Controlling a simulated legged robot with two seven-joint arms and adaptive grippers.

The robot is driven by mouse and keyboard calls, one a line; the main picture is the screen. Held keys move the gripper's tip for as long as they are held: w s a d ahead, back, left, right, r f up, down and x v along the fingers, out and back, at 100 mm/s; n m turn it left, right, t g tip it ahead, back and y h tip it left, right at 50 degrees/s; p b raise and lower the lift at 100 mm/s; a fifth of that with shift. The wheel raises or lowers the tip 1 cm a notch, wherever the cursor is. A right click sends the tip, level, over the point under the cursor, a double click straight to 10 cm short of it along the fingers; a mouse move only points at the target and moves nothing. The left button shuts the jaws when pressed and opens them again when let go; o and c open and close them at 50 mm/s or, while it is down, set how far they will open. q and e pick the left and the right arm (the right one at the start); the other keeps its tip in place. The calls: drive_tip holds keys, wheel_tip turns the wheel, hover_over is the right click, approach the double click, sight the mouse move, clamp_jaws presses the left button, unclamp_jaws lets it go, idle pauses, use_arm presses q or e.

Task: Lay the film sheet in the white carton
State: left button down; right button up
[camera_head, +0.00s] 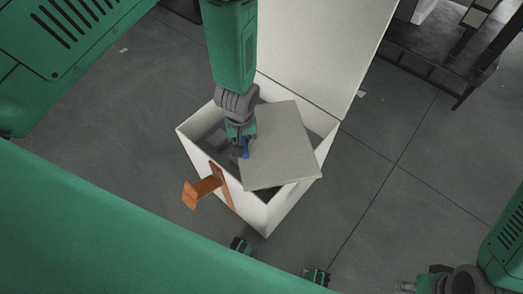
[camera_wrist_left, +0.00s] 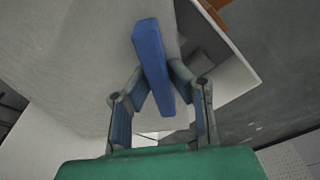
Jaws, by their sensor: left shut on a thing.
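The white carton (camera_head: 268,213) stands on the floor with its top open. The film sheet (camera_head: 284,148), a flat pale grey panel, is over the right part of the opening; its near right corner overlaps the rim, and I cannot tell whether it touches. My left gripper (camera_head: 241,146) comes down from above at the sheet's left edge and is shut on a blue grip piece there. In the left wrist view the blue piece (camera_wrist_left: 152,65) sits between the fingers (camera_wrist_left: 160,105), with a pale surface behind. My right gripper (camera_head: 408,286) shows only partly at the bottom right.
The raised white lid (camera_head: 320,45) stands behind the carton. An orange bracket (camera_head: 206,186) sticks out from the carton's left front wall. A dark table or rack (camera_head: 445,50) stands at the back right. The floor right of the carton is clear.

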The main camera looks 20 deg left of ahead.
use_arm(q)
drive_tip(key=w+a+f+n+b, duration=0.1)
drive_tip(key=w+f+n+b, duration=0.1)
drive_tip(key=f, duration=0.2)
drive_tip(key=w+a+f+n+b, duration=0.2)
drive_tip(key=w+f+n+b, duration=0.1)
drive_tip(key=f, duration=0.2)
drive_tip(key=w+a+f+n+b, duration=0.2)
drive_tip(key=w+f+b, duration=0.1)
drive_tip(key=f, duration=0.1)
drive_tip(key=shift+a+f+n+g, duration=0.1)
drive_tip(key=shift+f+n+g, duration=0.1)
drive_tip(key=shift+n+g, duration=0.1)
drive_tip(key=shift+a+f, duration=0.1)
drive_tip(key=shift+f, duration=0.45)
drive_tip(key=f, duration=0.1)
drive_tip(key=f+b, duration=0.1)
drive_tip(key=f, duration=0.1)
drive_tip(key=shift+d+f, duration=0.1)
drive_tip(key=shift+d, duration=0.2)
use_arm(e)
wheel_tip(320, 180, down, 10)
drive_tip(key=shift+a+f, duration=0.15)
drive_tip(key=shift+a, duration=0.1)
